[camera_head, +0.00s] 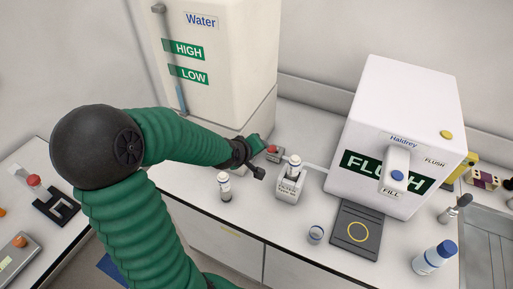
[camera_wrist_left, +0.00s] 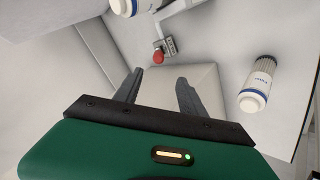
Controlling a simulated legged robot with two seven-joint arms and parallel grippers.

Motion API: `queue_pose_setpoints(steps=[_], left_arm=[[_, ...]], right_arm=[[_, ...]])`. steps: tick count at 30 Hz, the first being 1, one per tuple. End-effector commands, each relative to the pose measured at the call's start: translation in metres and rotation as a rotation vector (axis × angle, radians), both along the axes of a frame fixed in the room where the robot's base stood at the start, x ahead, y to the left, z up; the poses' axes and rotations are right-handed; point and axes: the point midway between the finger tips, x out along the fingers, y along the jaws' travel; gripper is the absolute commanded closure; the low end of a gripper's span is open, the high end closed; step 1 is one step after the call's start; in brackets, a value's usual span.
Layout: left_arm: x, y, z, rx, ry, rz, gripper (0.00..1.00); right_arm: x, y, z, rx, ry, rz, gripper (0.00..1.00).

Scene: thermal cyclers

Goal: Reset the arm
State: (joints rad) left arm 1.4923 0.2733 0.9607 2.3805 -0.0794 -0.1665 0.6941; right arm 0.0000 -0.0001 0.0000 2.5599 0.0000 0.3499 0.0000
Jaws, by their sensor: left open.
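My left arm comes in from the left in the head view and bends over the bench. Its gripper (camera_head: 257,171) is above the bench, close to the red-button switch box and left of the filter holder. In the left wrist view the two fingers of my left gripper (camera_wrist_left: 160,92) stand apart with nothing between them. The bench and wall surfaces show beyond the fingertips. My right gripper is not in view.
A switch box with a red button (camera_head: 273,152), a filter holder (camera_head: 289,187) and a loose filter cartridge (camera_head: 224,187) stand near the gripper. A water tank (camera_head: 225,60) is behind. A white flush machine (camera_head: 400,130), small cup (camera_head: 315,235) and blue-capped bottle (camera_head: 434,258) are to the right.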

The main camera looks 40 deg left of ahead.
Motion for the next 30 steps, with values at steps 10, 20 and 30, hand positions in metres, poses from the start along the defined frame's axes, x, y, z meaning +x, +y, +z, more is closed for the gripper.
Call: queue_pose_setpoints(steps=[10,20,30], left_arm=[[0.0,-0.002,-0.002,0.004,0.006,-0.009,0.52],[-0.033,-0.115,-0.059,0.188,0.342,-0.489,0.52],[-0.104,-0.207,-0.078,0.379,0.58,-1.055,0.52]], right_arm=[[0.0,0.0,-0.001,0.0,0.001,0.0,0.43],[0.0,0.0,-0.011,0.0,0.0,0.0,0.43],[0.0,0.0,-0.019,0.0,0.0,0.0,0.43]])
